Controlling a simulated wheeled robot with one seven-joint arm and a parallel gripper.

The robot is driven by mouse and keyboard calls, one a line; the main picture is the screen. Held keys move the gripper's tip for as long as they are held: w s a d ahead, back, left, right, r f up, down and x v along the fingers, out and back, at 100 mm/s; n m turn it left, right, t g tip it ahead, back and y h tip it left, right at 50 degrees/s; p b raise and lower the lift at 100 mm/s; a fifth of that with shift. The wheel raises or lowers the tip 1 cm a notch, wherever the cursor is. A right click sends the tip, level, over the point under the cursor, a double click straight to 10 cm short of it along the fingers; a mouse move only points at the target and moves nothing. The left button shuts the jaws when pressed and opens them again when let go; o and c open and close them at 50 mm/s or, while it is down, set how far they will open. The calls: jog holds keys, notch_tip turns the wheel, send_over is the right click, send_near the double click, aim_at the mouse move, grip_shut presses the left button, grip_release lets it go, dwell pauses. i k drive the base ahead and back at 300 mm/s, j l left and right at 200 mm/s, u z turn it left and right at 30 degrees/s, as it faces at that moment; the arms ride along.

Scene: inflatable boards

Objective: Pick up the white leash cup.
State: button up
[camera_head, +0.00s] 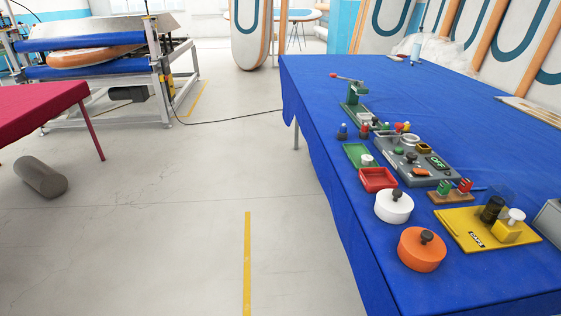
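A white round lidded cup with a dark knob on top (392,209), which looks like the white leash cup, stands upright near the left edge of the blue-covered table (490,290). It sits between a red tray behind it and a larger orange round cup (418,255) with a dark knob in front of it. The white and orange cups look close together but apart. My gripper does not show in this view.
A red tray (377,186), green tray (352,153), grey panel (388,151) and yellow board (465,225) crowd nearby. A green-based lever tool (355,110) stands behind. The table's far middle is clear. Floor left of the table is open, with a grey cylinder (40,177) farther left.

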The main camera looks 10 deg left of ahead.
aim_at(367, 159)
jog(key=j+u, duration=0.15)
jog(key=i+j, duration=0.35)
jog(key=i+j+z, duration=0.1)
jog(key=i+j, duration=0.25)
jog(key=j, duration=0.2)
jog(key=i+j, duration=0.7)
jog(key=j, duration=0.2)
jog(key=i+j+z, duration=0.1)
jog(key=i+j, duration=0.55)
jog(key=j, duration=0.3)
jog(key=z, duration=0.05)
